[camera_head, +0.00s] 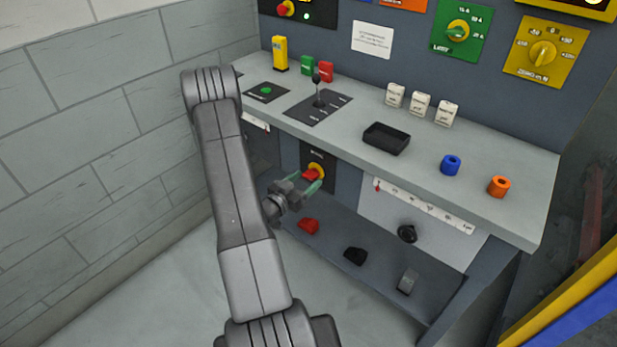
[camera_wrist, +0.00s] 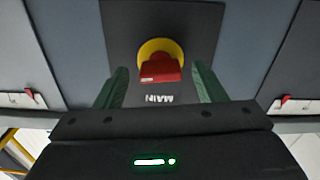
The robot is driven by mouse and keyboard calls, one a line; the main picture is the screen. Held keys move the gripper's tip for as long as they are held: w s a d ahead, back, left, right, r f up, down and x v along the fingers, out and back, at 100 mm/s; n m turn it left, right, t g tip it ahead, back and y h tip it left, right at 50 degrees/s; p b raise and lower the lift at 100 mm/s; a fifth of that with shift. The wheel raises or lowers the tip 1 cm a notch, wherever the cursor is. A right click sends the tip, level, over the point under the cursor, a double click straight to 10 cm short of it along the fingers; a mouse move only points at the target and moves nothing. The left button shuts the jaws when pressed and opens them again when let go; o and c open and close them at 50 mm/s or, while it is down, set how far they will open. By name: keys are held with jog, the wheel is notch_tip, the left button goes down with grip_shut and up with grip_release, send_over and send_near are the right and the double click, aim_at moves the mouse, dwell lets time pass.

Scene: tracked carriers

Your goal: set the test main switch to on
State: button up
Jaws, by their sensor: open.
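The main switch (camera_head: 314,173) is a red handle on a round yellow base, on a dark plate on the front panel below the worktop. In the wrist view the main switch (camera_wrist: 160,66) sits above the word MAIN, which appears upside down. My gripper (camera_head: 304,189) is open right in front of it. In the wrist view the green fingers of my gripper (camera_wrist: 160,88) stand left and right of the red handle, with a gap on both sides. I cannot tell how far the fingertips reach past the handle.
The grey worktop (camera_head: 480,186) overhangs the switch and carries a black tray (camera_head: 386,139), blue (camera_head: 450,165) and orange (camera_head: 499,187) rings and several blocks. Below are a red piece (camera_head: 309,226), a black piece (camera_head: 355,256) and a white slider panel (camera_head: 425,225). A brick wall stands left.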

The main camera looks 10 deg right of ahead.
jog(key=shift+x, duration=1.05)
jog(key=c, duration=1)
jog(key=shift+f+m+b, duration=0.15)
jog(key=shift+m+b, duration=0.25)
jog(key=shift+b, duration=0.5)
jog(key=shift+m+b, duration=0.3)
jog(key=shift+b, duration=0.05)
jog(key=shift+a+r, duration=0.1)
jog(key=shift+r, duration=0.1)
